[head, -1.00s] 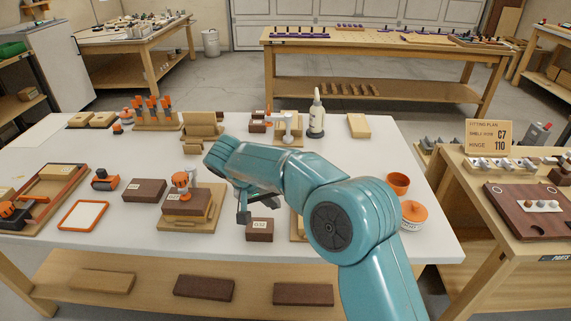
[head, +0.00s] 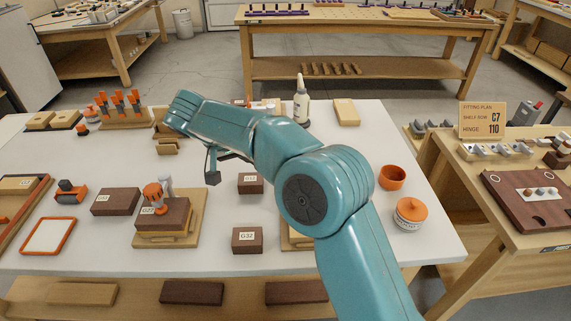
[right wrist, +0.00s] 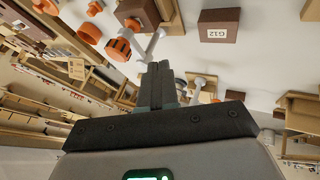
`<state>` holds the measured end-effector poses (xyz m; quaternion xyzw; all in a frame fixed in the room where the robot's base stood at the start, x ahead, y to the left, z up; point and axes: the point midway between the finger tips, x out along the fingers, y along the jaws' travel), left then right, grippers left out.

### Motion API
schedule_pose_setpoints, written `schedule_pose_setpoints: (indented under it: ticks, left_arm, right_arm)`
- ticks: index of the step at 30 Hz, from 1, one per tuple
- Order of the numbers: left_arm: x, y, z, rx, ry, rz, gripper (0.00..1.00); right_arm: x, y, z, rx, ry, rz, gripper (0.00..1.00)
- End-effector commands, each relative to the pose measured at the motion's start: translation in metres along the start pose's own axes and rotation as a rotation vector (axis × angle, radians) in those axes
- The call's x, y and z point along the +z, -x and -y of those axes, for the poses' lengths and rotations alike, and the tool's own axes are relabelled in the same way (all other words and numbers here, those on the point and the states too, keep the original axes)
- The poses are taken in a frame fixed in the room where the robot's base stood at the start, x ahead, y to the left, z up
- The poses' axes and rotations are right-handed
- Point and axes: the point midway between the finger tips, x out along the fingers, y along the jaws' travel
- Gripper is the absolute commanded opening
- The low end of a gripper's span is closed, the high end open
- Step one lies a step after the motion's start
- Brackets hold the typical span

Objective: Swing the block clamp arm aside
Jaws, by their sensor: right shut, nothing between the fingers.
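The block clamp has an orange knob (head: 153,194) and a light grey arm part (head: 166,184). It stands over a brown block (head: 165,216) on a wooden base (head: 192,236). My right gripper (head: 212,175) is in the air to the right of the clamp and beyond it, apart from it in the picture. In the right wrist view the shut, empty fingers (right wrist: 161,75) point toward the table. There the clamp's orange knob (right wrist: 119,48) and its grey part (right wrist: 152,45) show just past the fingertips. Whether they touch is hard to tell. My left gripper is not in view.
A brown block labelled G12 (head: 250,183) and one labelled G32 (head: 247,239) lie right of the clamp. Another dark block (head: 116,202) and an orange-framed tray (head: 47,236) are to its left.

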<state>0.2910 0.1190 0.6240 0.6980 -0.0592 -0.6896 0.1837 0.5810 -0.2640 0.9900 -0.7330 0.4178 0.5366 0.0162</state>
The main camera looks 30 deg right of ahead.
Motion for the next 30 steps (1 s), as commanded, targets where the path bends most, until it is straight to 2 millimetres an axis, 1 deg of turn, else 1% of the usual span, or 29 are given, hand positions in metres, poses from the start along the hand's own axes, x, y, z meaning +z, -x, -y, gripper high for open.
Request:
schedule_pose_setpoints:
  ticks: [11, 14, 16, 20, 30]
  left_arm:
    - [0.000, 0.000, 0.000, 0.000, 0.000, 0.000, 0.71]
    - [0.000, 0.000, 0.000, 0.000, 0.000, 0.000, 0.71]
    - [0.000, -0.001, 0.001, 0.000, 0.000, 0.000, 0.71]
    - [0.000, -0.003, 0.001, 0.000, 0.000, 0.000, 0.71]
    - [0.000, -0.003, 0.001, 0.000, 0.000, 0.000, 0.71]
  right_arm:
    - [0.005, 0.003, -0.002, 0.001, -0.002, -0.001, 0.00]
    - [0.005, 0.000, -0.001, 0.002, -0.002, -0.001, 0.00]
    - [0.004, -0.006, -0.001, 0.001, -0.002, -0.001, 0.00]
    - [0.004, -0.028, -0.001, 0.003, -0.001, 0.002, 0.00]
    - [0.002, -0.101, -0.001, 0.003, 0.000, 0.002, 0.00]
